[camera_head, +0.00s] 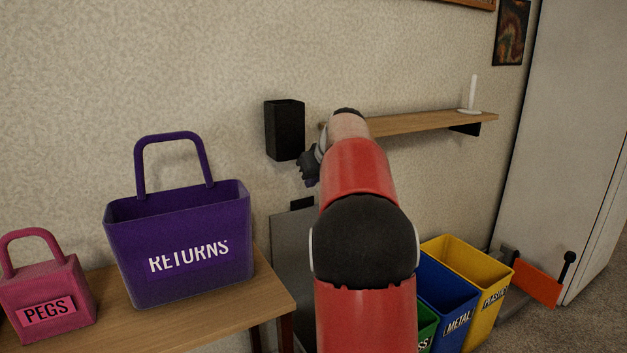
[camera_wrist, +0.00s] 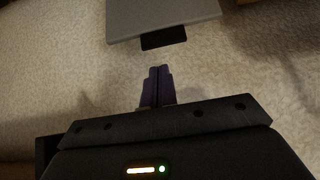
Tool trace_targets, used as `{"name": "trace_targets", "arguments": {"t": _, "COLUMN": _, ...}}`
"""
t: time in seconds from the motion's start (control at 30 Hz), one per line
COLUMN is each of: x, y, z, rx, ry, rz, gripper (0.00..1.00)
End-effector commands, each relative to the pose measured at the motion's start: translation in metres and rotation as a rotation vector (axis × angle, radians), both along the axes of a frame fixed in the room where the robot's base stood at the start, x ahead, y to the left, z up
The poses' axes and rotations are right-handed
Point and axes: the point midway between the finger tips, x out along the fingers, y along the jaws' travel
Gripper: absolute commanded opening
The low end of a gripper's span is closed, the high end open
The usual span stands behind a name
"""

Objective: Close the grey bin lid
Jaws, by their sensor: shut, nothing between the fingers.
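The grey bin lid (camera_head: 289,243) stands raised against the wall, left of my arm, with a black tab (camera_head: 302,203) on its top edge. In the wrist view the lid (camera_wrist: 160,16) is at the top, with its tab (camera_wrist: 163,38) towards my fingers. My gripper (camera_head: 311,181) is above the lid's tab in the head view. In the wrist view my gripper's fingertips (camera_wrist: 159,70) are together and empty, with a gap between them and the tab. The grey bin's body is hidden behind my arm.
A black holder (camera_head: 284,130) is on the wall close to my gripper, and a wooden shelf (camera_head: 430,122) is behind my arm. A purple RETURNS basket (camera_head: 180,240) stands on the table (camera_head: 215,318) at left. Blue (camera_head: 447,297) and yellow (camera_head: 470,262) bins stand at right.

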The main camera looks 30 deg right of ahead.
Motion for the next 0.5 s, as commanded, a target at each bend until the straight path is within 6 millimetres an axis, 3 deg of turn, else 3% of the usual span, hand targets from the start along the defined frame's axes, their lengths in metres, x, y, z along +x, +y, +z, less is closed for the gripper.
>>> {"name": "trace_targets", "arguments": {"t": 0.2, "x": 0.026, "y": -0.001, "z": -0.032, "rx": 0.000, "ry": 0.003, "rz": 0.000, "gripper": 0.00}}
{"name": "trace_targets", "arguments": {"t": 0.5, "x": 0.040, "y": -0.002, "z": -0.046, "rx": -0.001, "ry": 0.000, "rz": -0.001, "gripper": 0.00}}
